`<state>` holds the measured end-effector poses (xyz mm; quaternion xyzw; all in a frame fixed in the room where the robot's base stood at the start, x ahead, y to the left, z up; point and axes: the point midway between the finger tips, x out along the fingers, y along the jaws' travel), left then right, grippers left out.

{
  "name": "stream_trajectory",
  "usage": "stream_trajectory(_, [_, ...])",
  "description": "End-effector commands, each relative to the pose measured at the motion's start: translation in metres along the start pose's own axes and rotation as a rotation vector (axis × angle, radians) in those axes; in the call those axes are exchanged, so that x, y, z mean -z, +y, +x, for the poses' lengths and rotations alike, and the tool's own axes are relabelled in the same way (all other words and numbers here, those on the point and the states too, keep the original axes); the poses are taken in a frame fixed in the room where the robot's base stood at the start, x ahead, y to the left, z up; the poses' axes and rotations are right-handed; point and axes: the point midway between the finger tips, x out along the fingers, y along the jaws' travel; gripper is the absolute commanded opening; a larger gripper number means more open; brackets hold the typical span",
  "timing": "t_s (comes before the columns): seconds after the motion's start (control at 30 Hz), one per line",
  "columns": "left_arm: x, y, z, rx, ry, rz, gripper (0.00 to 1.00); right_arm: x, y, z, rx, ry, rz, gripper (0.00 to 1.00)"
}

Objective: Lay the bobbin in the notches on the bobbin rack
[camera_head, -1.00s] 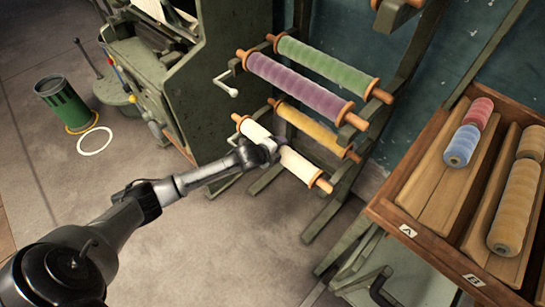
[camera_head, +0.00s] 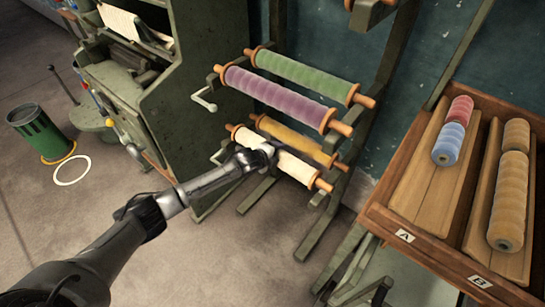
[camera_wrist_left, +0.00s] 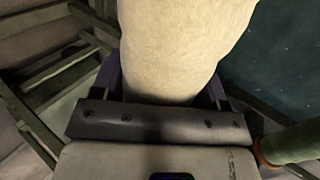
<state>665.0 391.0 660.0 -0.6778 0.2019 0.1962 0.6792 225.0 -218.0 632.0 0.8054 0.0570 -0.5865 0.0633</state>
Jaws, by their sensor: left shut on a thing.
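The cream bobbin (camera_head: 294,167), with orange end discs, lies slanted at the front of the lower tier of the green bobbin rack (camera_head: 322,226). My left gripper (camera_head: 263,153) is shut around its middle. In the left wrist view the bobbin (camera_wrist_left: 185,45) fills the space between the fingers. Its ends are near the rack's lower arms, but I cannot tell whether they rest in the notches. A yellow bobbin (camera_head: 297,141) lies just behind it. Purple (camera_head: 272,95) and green (camera_head: 300,73) bobbins lie on the tier above. My right gripper is not in view.
A crank handle (camera_head: 205,104) sticks out at the rack's upper left. A green machine (camera_head: 190,140) stands left of the rack. A wooden tray (camera_head: 385,215) of smaller spools stands at the right. A green bin (camera_head: 40,133) is on the floor at far left.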

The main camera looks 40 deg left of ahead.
Motion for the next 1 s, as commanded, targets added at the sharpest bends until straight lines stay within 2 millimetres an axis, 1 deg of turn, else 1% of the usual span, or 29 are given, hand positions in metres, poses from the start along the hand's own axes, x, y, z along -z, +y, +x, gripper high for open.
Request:
stream_trajectory(0.57, [0.0001,-0.0020,0.0003,0.003,0.000,0.000,0.28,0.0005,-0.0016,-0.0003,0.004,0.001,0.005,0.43])
stream_trajectory(1.0, [-0.0013,-0.0026,-0.0008,0.002,0.000,0.001,0.28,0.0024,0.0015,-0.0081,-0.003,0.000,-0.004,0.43])
